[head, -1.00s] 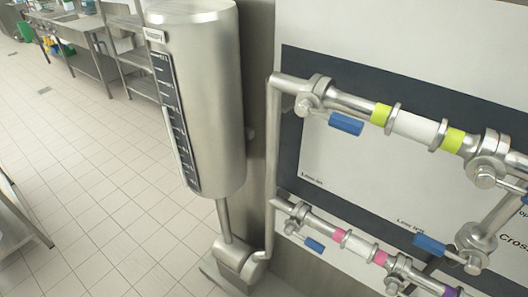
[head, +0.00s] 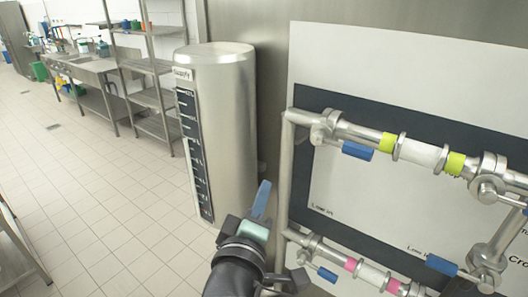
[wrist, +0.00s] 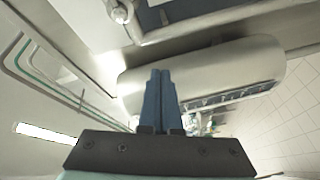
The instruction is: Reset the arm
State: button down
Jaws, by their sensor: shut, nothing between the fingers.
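My gripper (head: 264,188) is in the lower middle of the head view, with its blue fingers pointing up. It is in front of the lower right side of the steel tank, left of the pipe panel. In the wrist view my gripper (wrist: 161,72) shows its two blue fingers closed together with nothing between them. The steel tank (head: 232,120) with its dark level scale stands upright in the head view. It lies across the wrist view (wrist: 235,62) beyond the fingers.
The pipe panel at right carries an upper pipe (head: 420,152) with yellow bands and blue-handled valves, and a lower pipe (head: 372,274) with pink bands. Steel shelves (head: 150,70) and a sink bench (head: 82,66) stand at the back left. The tiled floor (head: 110,200) at left is largely clear.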

jog(key=s+r+m+t+y, duration=0.1)
jog(key=s+r+m+t, duration=0.2)
jog(key=r, duration=0.7)
jog(key=s+r+m+t, duration=0.2)
jog(key=r+m, duration=0.2)
jog(key=r, duration=0.6)
jog(key=s+r+m+t+y, duration=0.2)
jog(key=s+r+m+t, duration=0.2)
jog(key=s+r, duration=0.6)
notch_tip(320, 180, up, 4)
jog(key=shift+s+d+f+t+y+b, duration=0.1)
jog(key=shift+s+d+t+y+b, duration=0.1)
jog(key=shift+s+t+y+b, duration=0.3)
jog(key=shift+w+d, duration=0.1)
jog(key=shift+w, duration=0.1)
